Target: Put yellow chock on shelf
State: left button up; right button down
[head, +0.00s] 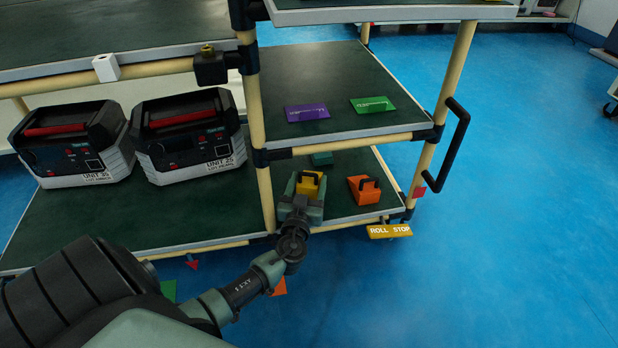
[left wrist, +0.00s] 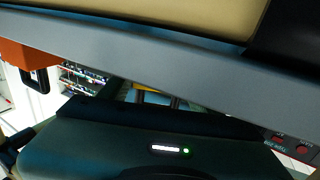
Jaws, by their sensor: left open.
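The yellow chock (head: 309,187), a wedge with a dark handle, is at the lower shelf of the rack in the head view, left of an orange chock (head: 366,190). My left gripper (head: 303,195) is open at the yellow chock and hides its near part. I cannot tell whether the fingers touch it. In the left wrist view a small strip of the yellow chock (left wrist: 152,97) shows beyond the gripper body, below a grey shelf edge. The orange chock hangs in at the upper left of that view (left wrist: 18,54). My right gripper is out of view.
The middle shelf (head: 330,88) holds a purple card (head: 306,112) and a green card (head: 372,105), with bare space behind. Two power units (head: 70,145) (head: 190,135) stand on the left. A beige post (head: 262,190) is close to my arm. A "ROLL STOP" tag (head: 390,231) hangs at the lower edge.

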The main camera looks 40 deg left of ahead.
pick_arm(q)
jog(key=p+v, duration=0.1)
jog(key=v, duration=0.8)
jog(key=shift+s+d+p, duration=0.15)
jog(key=shift+s+p, duration=0.2)
jog(key=shift+p, duration=0.05)
jog(key=shift+s+d, duration=0.2)
jog(key=shift+s, duration=0.15)
